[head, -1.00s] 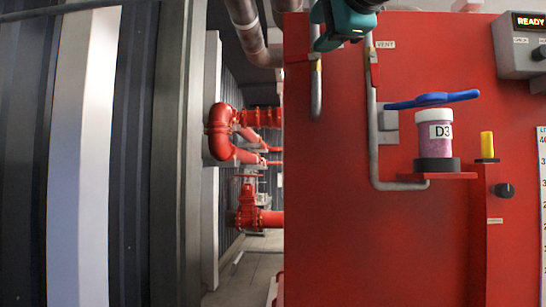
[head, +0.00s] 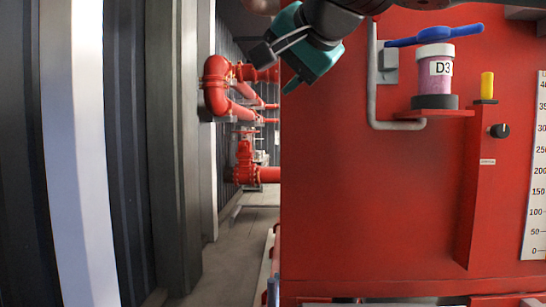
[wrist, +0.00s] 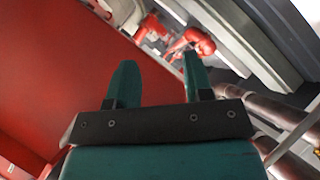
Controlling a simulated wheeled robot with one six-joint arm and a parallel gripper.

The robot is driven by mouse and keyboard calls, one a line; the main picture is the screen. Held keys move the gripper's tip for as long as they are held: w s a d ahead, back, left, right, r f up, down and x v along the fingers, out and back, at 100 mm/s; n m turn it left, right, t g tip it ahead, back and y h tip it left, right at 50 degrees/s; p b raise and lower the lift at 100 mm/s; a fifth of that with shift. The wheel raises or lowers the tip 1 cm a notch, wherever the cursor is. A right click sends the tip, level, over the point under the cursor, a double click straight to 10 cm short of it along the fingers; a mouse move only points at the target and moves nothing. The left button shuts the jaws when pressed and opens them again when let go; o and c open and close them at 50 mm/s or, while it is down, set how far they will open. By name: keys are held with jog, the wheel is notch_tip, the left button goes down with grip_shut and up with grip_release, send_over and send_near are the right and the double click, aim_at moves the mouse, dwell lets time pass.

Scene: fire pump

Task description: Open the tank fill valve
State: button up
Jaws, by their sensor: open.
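A blue lever handle (head: 434,36) lies nearly level at the upper right of the head view, just above and partly behind a jar marked D3. I cannot tell from the frames whether it belongs to the tank fill valve; no label shows. My gripper (head: 277,70) is teal and black, at the top middle of the head view, left of the blue handle and clear of it. In the wrist view its two teal fingers (wrist: 158,65) stand apart with nothing between them. The wrist view shows no blue handle.
The D3 jar (head: 434,78) of purple grains stands on a small red shelf on the red panel (head: 370,210). A grey pipe (head: 372,85) runs beside it. A yellow piece (head: 487,86), black knob (head: 499,131) and scale (head: 535,180) are right. Red piping (head: 216,85) lies beyond.

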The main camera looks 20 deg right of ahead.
notch_tip(320, 180, down, 13)
jog(key=s+a+n+g+b, duration=0.1)
jog(key=a+n+g, duration=0.1)
jog(key=n+g, duration=0.1)
jog(key=shift+s+n+y+b, duration=0.3)
jog(key=shift+n+b, duration=0.1)
jog(key=shift+n, duration=0.4)
